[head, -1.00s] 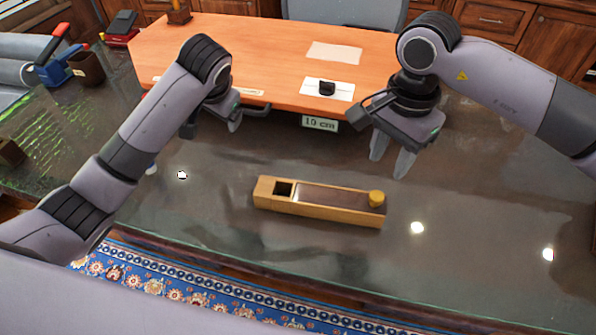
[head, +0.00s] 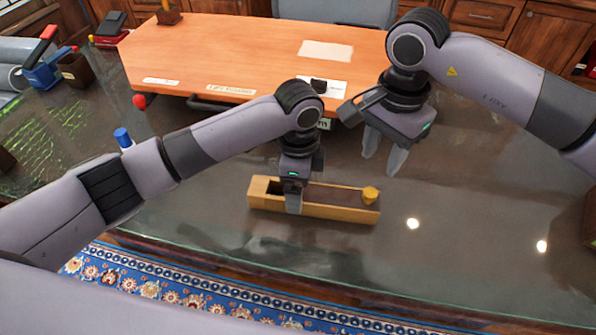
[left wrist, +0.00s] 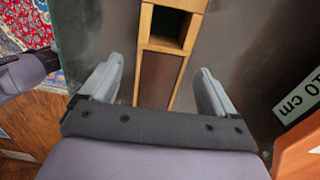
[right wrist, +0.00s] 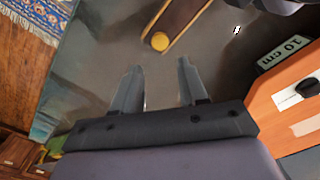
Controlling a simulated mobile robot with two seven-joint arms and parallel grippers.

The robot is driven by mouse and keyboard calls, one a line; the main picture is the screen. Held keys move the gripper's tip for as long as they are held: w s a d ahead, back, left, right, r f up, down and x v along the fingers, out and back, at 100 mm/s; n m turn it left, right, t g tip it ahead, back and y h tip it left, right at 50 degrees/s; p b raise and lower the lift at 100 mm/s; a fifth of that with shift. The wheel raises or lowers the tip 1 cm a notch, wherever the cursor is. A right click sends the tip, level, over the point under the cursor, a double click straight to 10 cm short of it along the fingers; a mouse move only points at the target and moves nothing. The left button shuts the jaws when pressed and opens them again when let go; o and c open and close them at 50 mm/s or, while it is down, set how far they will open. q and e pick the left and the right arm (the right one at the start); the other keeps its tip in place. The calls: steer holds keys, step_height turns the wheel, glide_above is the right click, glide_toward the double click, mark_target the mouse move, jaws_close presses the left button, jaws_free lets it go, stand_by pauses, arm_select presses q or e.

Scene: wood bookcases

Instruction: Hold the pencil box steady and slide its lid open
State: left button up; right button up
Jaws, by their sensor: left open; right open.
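The pencil box (head: 330,209) is a long light-wood box lying on the dark glossy table. Its dark brown lid (head: 335,195) has a yellow round knob (head: 370,195) at the right end. An open square compartment (left wrist: 169,27) shows at the box's other end in the left wrist view. My left gripper (head: 293,205) is over the box near its left part, its open fingers (left wrist: 160,85) on either side of the box with gaps. My right gripper (head: 384,155) is open and empty, above and behind the box's right end; the knob (right wrist: 160,41) lies ahead of its fingers (right wrist: 158,85).
A blue-capped item (head: 122,138) and a red knob (head: 139,101) are at left. The table right of the box is clear.

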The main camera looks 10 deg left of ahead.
arm_select(q)
steer(key=shift+f, duration=1.95)
steer(key=c, duration=1.3)
steer(key=shift+o, duration=0.3)
arm_select(e)
steer(key=c, duration=0.4)
steer(key=shift+s+a, duration=0.15)
steer(key=shift+a, duration=0.15)
jaws_close()
steer(key=n+t+h, duration=0.5)
steer(key=n+t, duration=0.1)
steer(key=n, duration=0.3)
glide_above(348, 205)
step_height(348, 205, down, 9)
steer(key=shift+f, duration=0.15)
